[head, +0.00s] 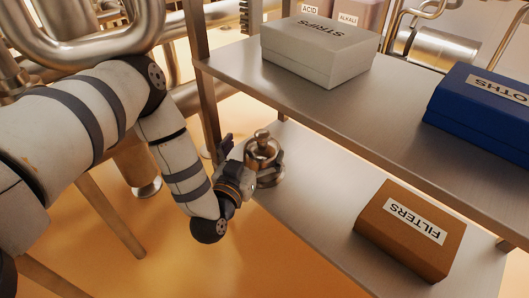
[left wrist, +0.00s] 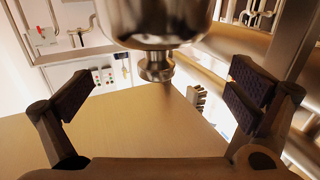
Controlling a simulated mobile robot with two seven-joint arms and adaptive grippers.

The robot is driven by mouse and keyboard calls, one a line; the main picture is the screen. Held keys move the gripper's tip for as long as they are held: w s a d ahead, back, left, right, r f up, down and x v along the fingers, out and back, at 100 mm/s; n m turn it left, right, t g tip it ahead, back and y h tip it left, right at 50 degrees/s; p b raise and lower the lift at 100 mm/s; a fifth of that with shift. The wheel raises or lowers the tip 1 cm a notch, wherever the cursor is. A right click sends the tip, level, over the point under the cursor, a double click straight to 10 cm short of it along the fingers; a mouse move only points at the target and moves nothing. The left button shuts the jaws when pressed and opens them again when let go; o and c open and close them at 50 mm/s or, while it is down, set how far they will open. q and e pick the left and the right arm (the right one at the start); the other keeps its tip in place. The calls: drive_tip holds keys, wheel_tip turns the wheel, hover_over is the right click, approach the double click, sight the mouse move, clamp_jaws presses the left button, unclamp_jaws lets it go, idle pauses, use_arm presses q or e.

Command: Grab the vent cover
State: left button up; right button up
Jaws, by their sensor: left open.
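A shiny metal piece with a round body and a small knob, which looks like the vent cover (head: 262,146), stands at the left end of the lower shelf. My left gripper (head: 247,163) is right beside it, reaching in from the left, and partly hides its lower side. In the left wrist view the vent cover (left wrist: 155,25) fills the top middle, its knob pointing down in the picture. The open fingers of the left gripper (left wrist: 162,98) stand wide apart on either side, with clear gaps and no visible contact. My right gripper is not in view.
A brown FILTERS box (head: 410,230) sits on the lower shelf (head: 330,195) to the right. The upper shelf (head: 350,105) overhangs it and carries a white STRIPS box (head: 318,50) and a blue box (head: 485,110). A shelf post (head: 200,75) rises close behind my left forearm.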

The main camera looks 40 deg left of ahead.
sight(260, 143)
use_arm(q)
drive_tip(key=b+x, duration=0.1)
drive_tip(key=x, duration=0.3)
drive_tip(key=shift+w+d+f+b, duration=0.1)
drive_tip(key=shift+w+b, duration=0.15)
drive_tip(key=shift+b, duration=0.05)
clamp_jaws()
